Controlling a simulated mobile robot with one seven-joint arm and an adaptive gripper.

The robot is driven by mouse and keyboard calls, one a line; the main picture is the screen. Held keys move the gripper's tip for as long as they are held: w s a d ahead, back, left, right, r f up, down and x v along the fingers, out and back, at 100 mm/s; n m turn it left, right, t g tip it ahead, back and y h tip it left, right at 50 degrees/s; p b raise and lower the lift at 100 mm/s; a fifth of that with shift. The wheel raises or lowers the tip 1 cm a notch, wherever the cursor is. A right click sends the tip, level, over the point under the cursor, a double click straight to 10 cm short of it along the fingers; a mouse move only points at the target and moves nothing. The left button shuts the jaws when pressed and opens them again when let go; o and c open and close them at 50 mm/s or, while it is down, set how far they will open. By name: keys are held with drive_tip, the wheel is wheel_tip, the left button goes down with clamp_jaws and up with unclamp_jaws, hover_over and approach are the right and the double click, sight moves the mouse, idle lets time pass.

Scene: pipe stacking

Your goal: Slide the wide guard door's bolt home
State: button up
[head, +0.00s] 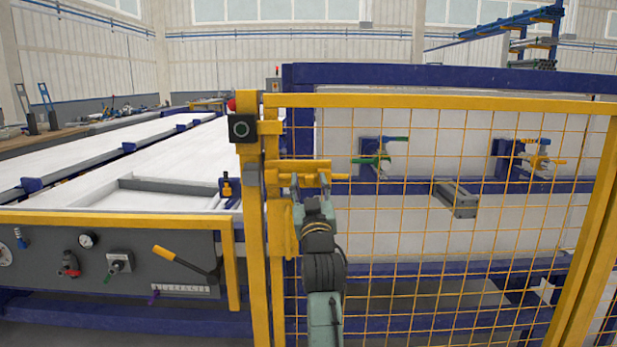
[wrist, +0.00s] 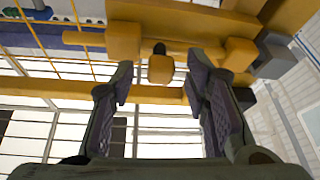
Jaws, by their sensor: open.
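The wide guard door (head: 440,101) is a yellow frame with wire mesh, its left upright right beside the yellow post (head: 255,290). Its yellow bolt (head: 340,177) lies level across the upper left of the door; it also shows in the wrist view (wrist: 85,38), running through a yellow block (wrist: 123,40). A small yellow knob (wrist: 160,69) with a dark stem hangs from the bolt. My gripper (head: 309,184) is at the bolt. In the wrist view my gripper (wrist: 157,84) is open, with a finger either side of the knob and visible gaps. I cannot tell how far the bolt reaches into the post side.
A grey block (wrist: 277,52) sits at the bolt's post end. Left stand a gauge panel (head: 120,240) and a long white table (head: 90,200). Green-handled and orange-handled clamps show behind the mesh.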

drive_tip(key=shift+x, duration=0.8)
drive_tip(key=shift+c, duration=0.4)
clamp_jaws()
